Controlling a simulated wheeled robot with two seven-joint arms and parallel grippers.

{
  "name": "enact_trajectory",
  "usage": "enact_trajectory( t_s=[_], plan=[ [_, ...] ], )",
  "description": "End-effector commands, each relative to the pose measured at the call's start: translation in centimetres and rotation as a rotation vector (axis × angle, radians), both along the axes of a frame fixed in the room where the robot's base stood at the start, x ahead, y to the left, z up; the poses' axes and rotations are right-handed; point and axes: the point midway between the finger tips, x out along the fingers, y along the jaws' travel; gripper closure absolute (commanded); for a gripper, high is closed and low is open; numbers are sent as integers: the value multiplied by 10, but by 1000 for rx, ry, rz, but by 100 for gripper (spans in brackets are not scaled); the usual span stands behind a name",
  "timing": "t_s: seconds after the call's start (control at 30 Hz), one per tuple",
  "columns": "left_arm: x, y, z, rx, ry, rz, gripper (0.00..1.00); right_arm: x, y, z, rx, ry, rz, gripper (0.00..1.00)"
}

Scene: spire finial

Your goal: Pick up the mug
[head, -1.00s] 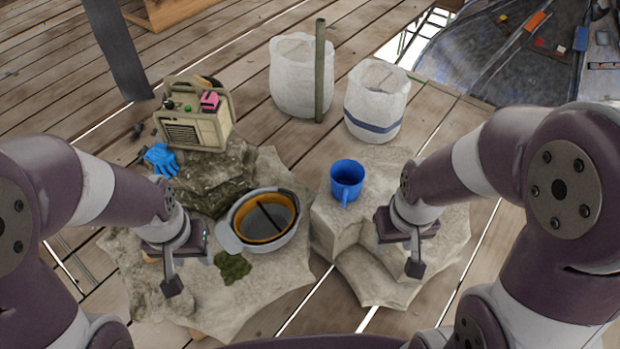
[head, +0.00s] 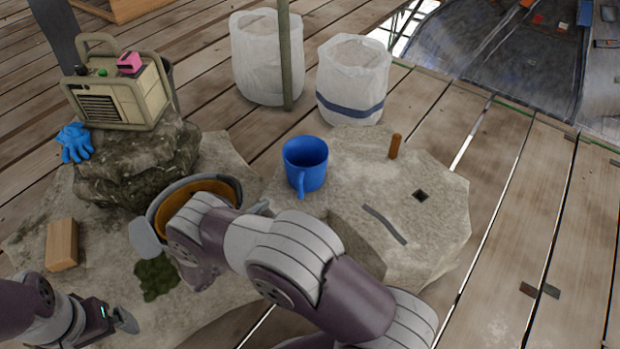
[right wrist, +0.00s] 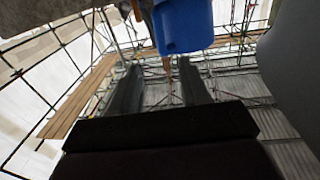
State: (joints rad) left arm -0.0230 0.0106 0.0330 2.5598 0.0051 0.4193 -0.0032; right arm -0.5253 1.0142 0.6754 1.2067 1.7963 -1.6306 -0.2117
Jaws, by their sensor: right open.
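The blue mug (head: 305,165) stands upright on the pale stone block (head: 425,225), its handle toward me. It also shows at the top of the right wrist view (right wrist: 183,25). My right arm reaches in from the lower right and bends left of the mug. My right gripper (head: 258,208) is mostly hidden behind that arm, with a grey tip showing just left of the mug. In the right wrist view its two fingers (right wrist: 158,75) are apart and empty, below the mug in the picture. My left gripper (head: 124,320) is at the lower left, away from the mug; its jaw gap is not clear.
A grey bucket with an orange inside (head: 170,205) is partly covered by my right arm. A brown peg (head: 395,146) stands on the stone right of the mug. Two white sacks (head: 268,60) and a beige machine (head: 118,92) stand behind. A wooden block (head: 61,245) lies left.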

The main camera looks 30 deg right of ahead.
Motion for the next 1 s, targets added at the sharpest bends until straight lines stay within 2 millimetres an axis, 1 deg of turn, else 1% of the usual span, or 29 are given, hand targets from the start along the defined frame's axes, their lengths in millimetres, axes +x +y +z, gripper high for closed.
enact_trajectory(
  t_s=[0.03,0.1,0.2,0.27,0.43,0.5,0.6,0.8,0.83,0.87,0.9,0.93,0.97,1.0],
  plan=[
    [0,0,-8,0,0,0,0,3,-12,-3,1,0,-5,54],
    [0,0,-12,0,0,0,0,8,-27,-3,1,0,-4,54],
    [0,0,-17,0,0,0,0,13,-41,-1,2,0,0,54],
    [0,0,-19,0,0,0,0,15,-47,-2,3,0,-1,54],
    [0,0,-46,0,1,0,0,24,-76,-11,4,-2,-2,54],
    [0,0,-49,0,1,0,0,28,-87,-8,4,-3,0,54],
    [0,0,-51,0,1,0,0,30,-96,-5,4,-1,2,54],
    [0,0,-49,0,0,0,0,31,-96,-3,4,-1,4,54],
    [0,0,-49,0,0,0,0,31,-96,-3,4,-1,4,61],
    [0,0,-49,0,0,0,0,31,-96,-3,4,-1,3,71],
    [0,0,-49,0,0,0,0,31,-96,-3,4,-1,3,84],
    [0,0,-49,0,0,0,0,31,-96,-3,4,-1,3,93],
    [0,0,-49,0,0,0,0,31,-96,-3,4,-1,3,100],
    [0,0,-49,0,0,0,0,31,-96,-3,4,-1,3,100]
  ],
)
